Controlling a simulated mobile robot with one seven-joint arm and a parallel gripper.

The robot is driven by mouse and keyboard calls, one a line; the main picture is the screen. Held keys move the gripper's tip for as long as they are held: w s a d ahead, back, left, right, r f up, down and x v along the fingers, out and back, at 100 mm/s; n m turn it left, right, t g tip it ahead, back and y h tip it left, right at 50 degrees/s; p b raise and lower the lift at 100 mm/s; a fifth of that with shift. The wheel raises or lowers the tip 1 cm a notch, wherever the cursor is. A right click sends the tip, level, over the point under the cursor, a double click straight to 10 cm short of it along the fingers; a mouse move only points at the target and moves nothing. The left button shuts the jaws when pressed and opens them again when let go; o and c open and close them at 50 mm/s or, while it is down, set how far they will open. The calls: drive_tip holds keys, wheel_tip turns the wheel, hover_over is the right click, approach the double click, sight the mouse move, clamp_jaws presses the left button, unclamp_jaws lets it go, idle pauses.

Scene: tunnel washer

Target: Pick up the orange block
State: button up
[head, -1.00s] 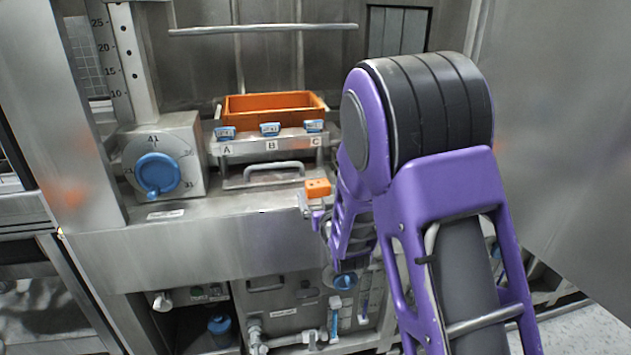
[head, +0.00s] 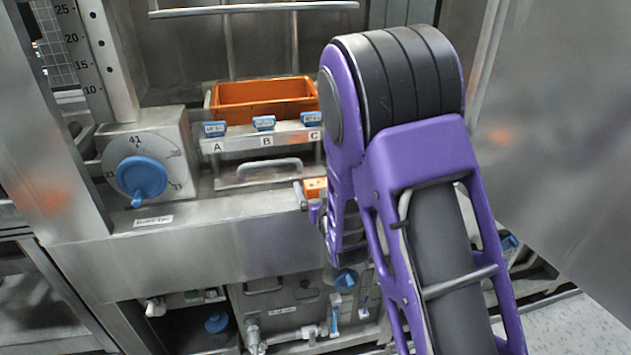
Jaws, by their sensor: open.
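The orange block (head: 314,186) sits at the right end of the steel ledge, just below the letter C. Its right part is hidden behind my purple arm. My gripper (head: 311,203) is open beside the block's near side, low behind my forearm. A small grey piece shows at the block's left edge, and I cannot tell whether it is a finger. Most of the jaws are hidden, so I cannot tell whether they are around the block or touching it.
An orange bin (head: 264,101) stands behind a steel shelf with blue-tagged positions A, B and C. A bar handle (head: 268,168) sits below it. A blue dial (head: 141,177) is at the left on the ledge (head: 200,212). Pipes and valves are below.

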sight(318, 182)
drive_tip(key=c, duration=1.3)
wheel_tip(318, 182, up, 10)
drive_tip(key=shift+r+p, duration=0.1)
drive_tip(key=shift+p, duration=0.5)
drive_tip(key=shift+c, duration=0.2)
